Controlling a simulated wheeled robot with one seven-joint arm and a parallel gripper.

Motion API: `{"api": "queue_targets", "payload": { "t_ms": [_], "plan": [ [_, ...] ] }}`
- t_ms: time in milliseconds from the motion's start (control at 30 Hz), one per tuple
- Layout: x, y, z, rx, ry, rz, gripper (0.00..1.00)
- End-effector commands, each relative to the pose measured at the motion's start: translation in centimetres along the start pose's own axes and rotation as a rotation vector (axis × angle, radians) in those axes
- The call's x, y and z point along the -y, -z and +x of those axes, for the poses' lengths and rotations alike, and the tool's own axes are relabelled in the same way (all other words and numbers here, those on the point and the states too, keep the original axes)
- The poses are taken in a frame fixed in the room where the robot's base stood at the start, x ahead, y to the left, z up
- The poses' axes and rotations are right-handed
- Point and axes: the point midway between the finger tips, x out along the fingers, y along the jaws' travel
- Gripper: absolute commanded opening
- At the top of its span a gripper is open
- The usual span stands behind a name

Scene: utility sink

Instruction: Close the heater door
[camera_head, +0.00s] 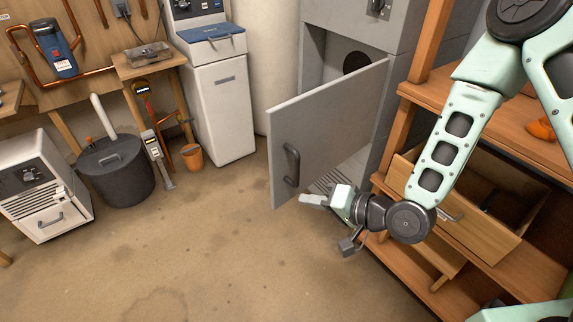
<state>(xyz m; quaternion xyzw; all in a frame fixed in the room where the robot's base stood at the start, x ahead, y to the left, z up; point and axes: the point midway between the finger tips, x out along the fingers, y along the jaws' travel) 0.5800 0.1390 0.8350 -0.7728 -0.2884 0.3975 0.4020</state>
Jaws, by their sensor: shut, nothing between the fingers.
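The heater door (335,125) is a flat grey panel that stands wide open, swung out from the grey heater cabinet (396,38). A dark handle (291,166) is on its outer face near the free edge. The cabinet's inside shows behind the door, with a dark round opening and a slatted grille low down. My gripper (306,199) is just below the door's lower edge in the picture, its fingers shut and pointing left. It looks empty. I cannot tell whether it touches the door.
A wooden shelf unit (515,127) with an open drawer (460,222) stands close on the right, under my arm. A white appliance (220,105), an orange bucket (192,156) and a dark lidded bin (116,172) stand at the left. The concrete floor (200,250) in front is clear.

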Motion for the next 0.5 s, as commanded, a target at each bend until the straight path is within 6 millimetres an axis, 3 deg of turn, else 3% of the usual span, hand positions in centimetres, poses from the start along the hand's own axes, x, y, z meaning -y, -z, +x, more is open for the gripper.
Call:
{"api": "queue_targets", "payload": {
  "t_ms": [200,500],
  "plan": [
    [-1.5,1.5,-1.1,-0.231,0.227,0.317,0.0],
    [-1.7,2.9,-1.9,-0.348,0.335,0.45,0.0]
  ]
}}
